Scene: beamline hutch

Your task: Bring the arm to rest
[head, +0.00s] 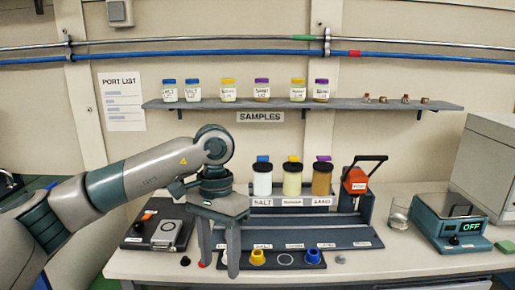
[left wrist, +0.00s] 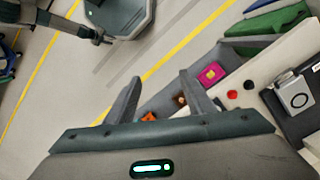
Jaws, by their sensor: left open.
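My left arm (head: 150,172) comes in from the left, rises to a bent joint and turns down at the wrist. My left gripper (head: 219,262) points downward with its two fingers apart, at the front of the bench. Nothing is between its fingers. In the left wrist view the left gripper (left wrist: 160,78) also shows spread and empty, with floor and the bench side beyond it.
Behind the gripper a dark rack holds a white jar (head: 262,180), a yellow jar (head: 292,178) and a brown jar (head: 322,178). A glass (head: 398,214) and a scale (head: 447,222) stand right. A shelf (head: 380,106) runs above.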

